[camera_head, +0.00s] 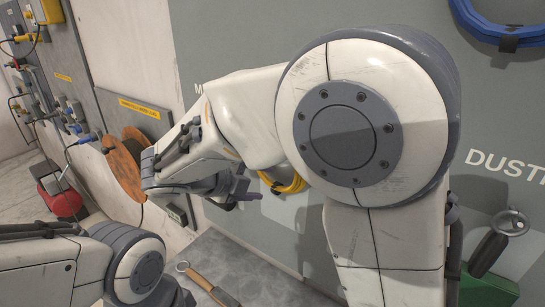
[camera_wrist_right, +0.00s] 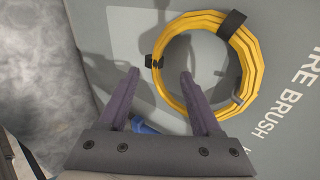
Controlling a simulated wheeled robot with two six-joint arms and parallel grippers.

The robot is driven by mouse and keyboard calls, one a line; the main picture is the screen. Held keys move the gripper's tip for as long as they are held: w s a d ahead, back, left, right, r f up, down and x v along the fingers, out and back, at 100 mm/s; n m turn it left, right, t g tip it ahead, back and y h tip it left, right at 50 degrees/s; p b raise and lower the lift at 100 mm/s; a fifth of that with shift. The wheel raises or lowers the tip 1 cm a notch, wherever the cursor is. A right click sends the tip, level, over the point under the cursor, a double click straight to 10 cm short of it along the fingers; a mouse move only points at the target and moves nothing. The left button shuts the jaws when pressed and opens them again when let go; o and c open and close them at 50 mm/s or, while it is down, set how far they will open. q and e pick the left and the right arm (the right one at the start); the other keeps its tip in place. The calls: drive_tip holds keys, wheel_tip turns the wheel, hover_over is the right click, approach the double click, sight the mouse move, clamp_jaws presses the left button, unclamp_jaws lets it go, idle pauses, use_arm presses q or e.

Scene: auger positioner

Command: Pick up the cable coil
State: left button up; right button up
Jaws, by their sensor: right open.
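A yellow cable coil (camera_wrist_right: 246,60) with black ties hangs against a grey panel, up and to the right in the right wrist view. In the head view only its lower part (camera_head: 285,184) shows, behind my right arm. My right gripper (camera_wrist_right: 158,74) is open with nothing held. In the head view the right gripper (camera_head: 245,197) is just left of the coil. My left arm shows at lower left, but its gripper is out of view.
A blue coil (camera_head: 505,30) hangs at upper right. A dark-handled tool (camera_head: 492,245) and a green item (camera_head: 485,290) are at lower right. An orange-brown reel (camera_head: 125,165) stands left of my right wrist. A wooden-handled tool (camera_head: 205,283) lies below.

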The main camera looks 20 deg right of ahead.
sight(274, 184)
drive_tip(key=p+x, duration=0.1)
drive_tip(key=x, duration=0.3)
drive_tip(key=shift+d+f, duration=0.15)
drive_tip(key=shift+d, duration=0.1)
drive_tip(key=shift+w+d+f, duration=0.15)
drive_tip(key=shift+w+f, duration=0.05)
clamp_jaws()
drive_tip(key=shift+r, duration=0.1)
idle(0.9)
